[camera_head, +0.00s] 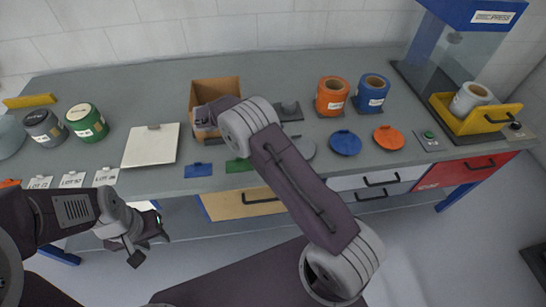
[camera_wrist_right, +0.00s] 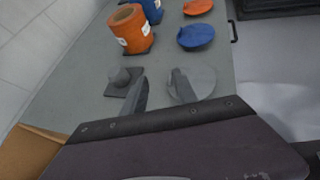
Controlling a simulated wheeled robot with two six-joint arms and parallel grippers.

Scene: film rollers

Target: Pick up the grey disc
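The grey disc (camera_head: 306,148) lies flat on the table, left of the blue disc (camera_head: 345,143), partly hidden by my right arm in the head view. In the right wrist view the grey disc (camera_wrist_right: 204,80) lies just beyond the right-hand finger, which covers part of its left edge. My right gripper (camera_wrist_right: 160,84) is open with nothing between its fingers; in the head view my own arm hides its fingers. I cannot tell its height above the table. My left gripper (camera_head: 150,249) is open and empty, low in front of the table.
A grey peg on a dark square base (camera_wrist_right: 122,78) stands close to the left finger. An open cardboard box (camera_head: 215,88) is behind my right wrist. Orange (camera_head: 332,96) and blue (camera_head: 372,93) rollers stand behind the discs. An orange disc (camera_head: 389,138) lies further right.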

